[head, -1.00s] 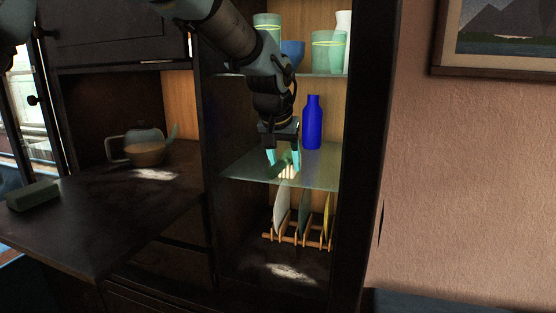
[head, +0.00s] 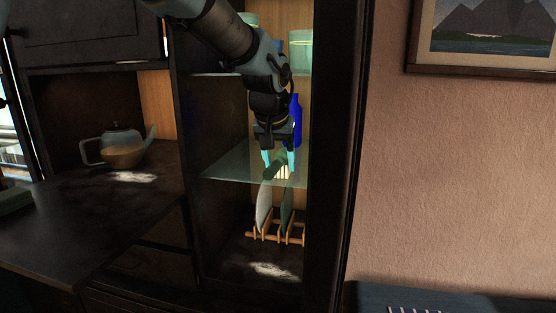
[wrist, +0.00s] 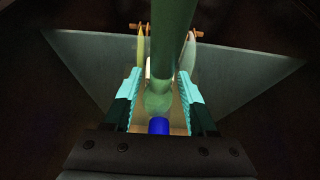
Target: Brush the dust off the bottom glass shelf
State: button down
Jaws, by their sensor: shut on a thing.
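My gripper (head: 279,160) is shut on a green brush (head: 273,169), its pale fingers either side of the handle. Pale bristles show at the brush's lower end, close over the lower glass shelf (head: 226,172); I cannot tell whether they touch it. In the wrist view the brush handle (wrist: 172,40) runs up between the fingers (wrist: 160,98), with the glass shelf (wrist: 245,72) beyond. No dust on this shelf can be made out clearly.
A blue bottle (head: 297,120) stands on the same shelf, partly behind my gripper. Below is a wooden plate rack (head: 272,239) with plates. Pale patches lie on the cabinet floor and desk. A teapot (head: 121,148) stands left; the dark cabinet post (head: 338,150) bounds the right.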

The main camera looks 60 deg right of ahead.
jog(key=shift+r+p, duration=1.75)
jog(key=shift+r, duration=1.1)
jog(key=shift+w+r, duration=0.1)
